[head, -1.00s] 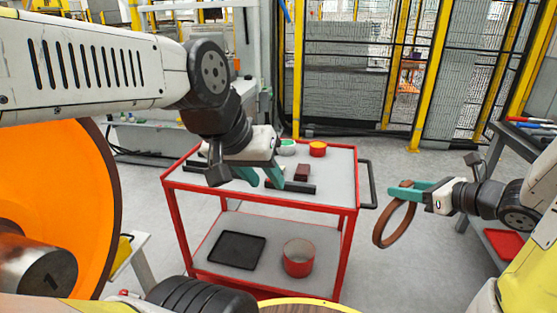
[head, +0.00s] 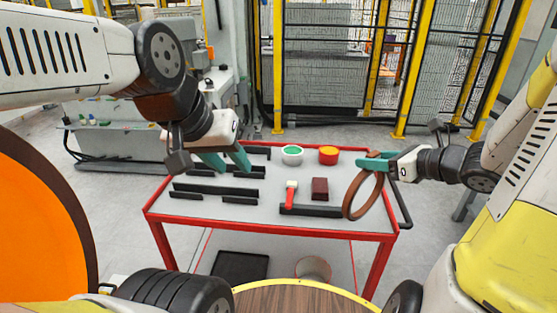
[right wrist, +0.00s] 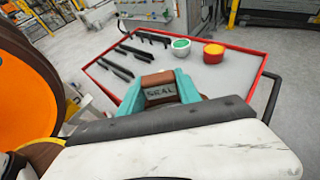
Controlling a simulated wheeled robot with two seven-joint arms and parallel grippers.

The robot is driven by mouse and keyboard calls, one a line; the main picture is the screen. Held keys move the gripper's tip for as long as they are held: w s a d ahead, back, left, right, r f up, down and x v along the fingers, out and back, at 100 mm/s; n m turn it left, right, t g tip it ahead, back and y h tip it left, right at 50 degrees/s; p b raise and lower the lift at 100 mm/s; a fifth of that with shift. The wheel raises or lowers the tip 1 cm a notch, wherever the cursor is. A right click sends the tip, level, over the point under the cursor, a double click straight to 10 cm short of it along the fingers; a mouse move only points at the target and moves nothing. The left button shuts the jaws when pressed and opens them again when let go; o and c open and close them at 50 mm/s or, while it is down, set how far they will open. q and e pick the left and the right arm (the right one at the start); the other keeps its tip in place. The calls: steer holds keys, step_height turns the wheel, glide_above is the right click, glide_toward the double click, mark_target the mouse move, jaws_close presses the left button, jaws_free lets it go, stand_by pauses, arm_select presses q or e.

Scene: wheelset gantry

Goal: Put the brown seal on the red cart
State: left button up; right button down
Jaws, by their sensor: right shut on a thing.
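The brown seal (head: 364,196) is a ring, hanging upright from my right gripper (head: 374,164) at the right end of the red cart in the head view. My right gripper is shut on the ring's upper edge; in the right wrist view, the brown seal (right wrist: 160,88) shows the word SEAL between the teal fingers. The red cart (head: 270,228) has a grey top with a red rim. Whether the ring's lower edge touches the cart top cannot be told. My left gripper (head: 226,162) is over the cart's left part, its teal fingers apart, with nothing seen between them.
On the cart top are several black bars (head: 214,190), a green-filled pot (head: 292,154), an orange-yellow pot (head: 328,155), a red-handled brush (head: 291,194) and a dark red block (head: 320,188). Black handle (head: 404,212) at the right. An orange wheel (head: 40,225) stands left. Bare top shows at centre.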

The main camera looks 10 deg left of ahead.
steer(key=shift+w+a, duration=0.1)
steer(key=shift+w, duration=0.3)
steer(key=w+d+f, duration=0.1)
steer(key=w+f, duration=0.1)
steer(key=w, duration=0.5)
steer(key=w+d+f, duration=0.1)
steer(key=w+f, duration=0.2)
steer(key=w, duration=0.5)
steer(key=shift+w+d, duration=0.15)
steer(key=shift+d, duration=0.15)
steer(key=shift+f, duration=0.1)
steer(key=c, duration=0.8)
jaws_free()
steer(key=shift+c, duration=0.2)
